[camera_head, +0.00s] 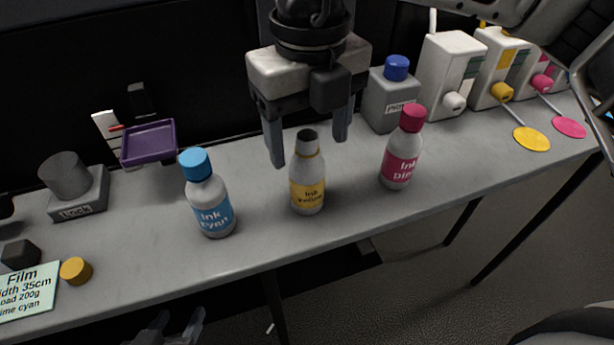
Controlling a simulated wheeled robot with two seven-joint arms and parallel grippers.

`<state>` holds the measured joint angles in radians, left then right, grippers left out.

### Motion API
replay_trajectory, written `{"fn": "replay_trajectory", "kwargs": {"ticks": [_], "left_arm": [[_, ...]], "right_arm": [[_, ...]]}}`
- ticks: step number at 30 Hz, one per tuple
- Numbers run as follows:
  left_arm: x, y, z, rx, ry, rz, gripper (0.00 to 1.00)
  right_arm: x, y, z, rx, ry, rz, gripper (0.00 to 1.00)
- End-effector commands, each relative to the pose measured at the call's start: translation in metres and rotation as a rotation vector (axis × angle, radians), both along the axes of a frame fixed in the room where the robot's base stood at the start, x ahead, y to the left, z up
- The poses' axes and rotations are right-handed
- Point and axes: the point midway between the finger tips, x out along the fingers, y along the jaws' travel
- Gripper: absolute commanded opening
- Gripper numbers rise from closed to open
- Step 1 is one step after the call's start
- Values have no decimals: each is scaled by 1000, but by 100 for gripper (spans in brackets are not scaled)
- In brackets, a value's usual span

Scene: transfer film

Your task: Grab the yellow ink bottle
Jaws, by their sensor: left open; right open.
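The yellow ink bottle (307,182), grey with a yellow label and a dark top, stands upright on the grey table (262,240) between the cyan and pink bottles. My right gripper (309,153) points down at it, open. Its two fingers show on either side of the bottle's neck, without visible contact. I cannot tell whether the neck is truly between them or a little in front. My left gripper (180,330) is open and empty at the bottom edge, below the table's front edge and only partly in view.
The cyan ink bottle (208,195) stands left, the pink ink bottle (402,150) right. A yellow cap (76,270) lies by the film card (28,290). A purple tray (149,143), a grey block (78,190), a blue-capped container (391,98) and white dispensers (449,75) stand behind.

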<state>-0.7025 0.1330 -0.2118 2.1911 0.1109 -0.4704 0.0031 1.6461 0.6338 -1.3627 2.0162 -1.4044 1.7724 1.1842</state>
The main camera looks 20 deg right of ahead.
Motion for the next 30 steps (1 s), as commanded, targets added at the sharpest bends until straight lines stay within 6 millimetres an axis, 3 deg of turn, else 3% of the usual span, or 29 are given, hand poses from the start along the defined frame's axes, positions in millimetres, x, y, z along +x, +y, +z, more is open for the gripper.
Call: {"fn": "replay_trajectory", "kwargs": {"ticks": [5,15,23,29,30], "left_arm": [[1,0,1,0,-1,0,49],[3,1,1,12,1,-1,49],[3,1,1,13,-1,-1,49],[4,1,2,11,-4,-1,49],[4,1,3,11,-4,-1,49]], "right_arm": [[0,0,-11,1,1,2,68],[2,1,-55,1,1,1,68],[2,1,-59,1,-1,2,68],[2,1,-59,1,-1,2,15],[2,1,-59,1,-1,2,14]]}}
